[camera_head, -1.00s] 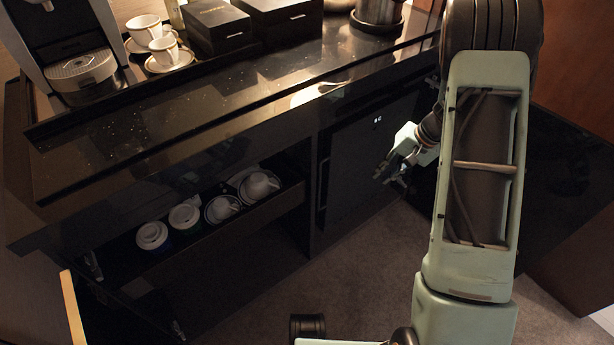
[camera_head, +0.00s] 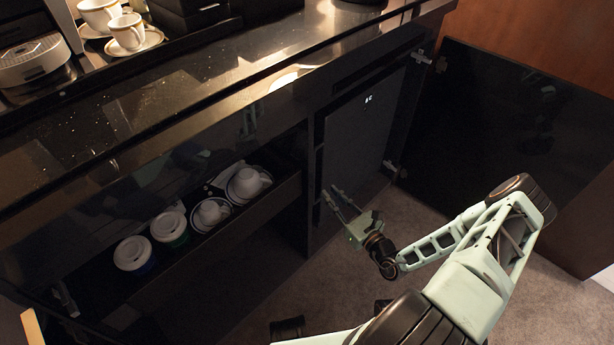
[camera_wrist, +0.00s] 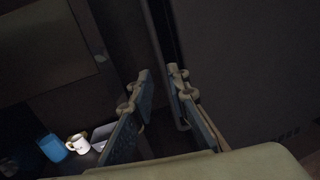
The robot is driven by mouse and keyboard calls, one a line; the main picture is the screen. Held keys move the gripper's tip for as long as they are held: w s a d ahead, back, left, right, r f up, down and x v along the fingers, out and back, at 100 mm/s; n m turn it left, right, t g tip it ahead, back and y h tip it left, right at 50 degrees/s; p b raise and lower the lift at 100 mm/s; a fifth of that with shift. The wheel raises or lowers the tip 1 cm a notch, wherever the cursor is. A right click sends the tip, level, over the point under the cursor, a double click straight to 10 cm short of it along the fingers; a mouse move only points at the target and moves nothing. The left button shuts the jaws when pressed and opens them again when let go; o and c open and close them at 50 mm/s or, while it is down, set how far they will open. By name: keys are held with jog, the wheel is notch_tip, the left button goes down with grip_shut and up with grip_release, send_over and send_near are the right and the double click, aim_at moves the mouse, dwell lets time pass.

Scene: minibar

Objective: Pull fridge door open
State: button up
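The fridge door (camera_head: 355,150) is a dark flat panel inside the cabinet, with a small lit display near its top. It looks shut. Its thin vertical handle (camera_head: 319,165) runs down the left edge. My gripper (camera_head: 331,191) is near the lower end of the handle, fingers pointing at the door's left side. In the wrist view my gripper (camera_wrist: 158,73) is open, with a gap between the two fingers. The fridge door (camera_wrist: 240,70) fills the right there, and a dark vertical strip shows beyond the fingertips. Whether the fingers touch the handle I cannot tell.
An open cabinet door (camera_head: 500,130) stands at the right. An open drawer (camera_head: 275,205) with cups and lidded cups sticks out left of the fridge. The counter (camera_head: 200,95) overhangs above. Carpet (camera_head: 325,270) is clear in front of the fridge.

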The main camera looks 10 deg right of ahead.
jog(key=b+x, duration=0.2)
jog(key=x, duration=0.8)
jog(key=shift+b, duration=0.35)
jog(key=shift+w+a, duration=0.15)
grip_shut()
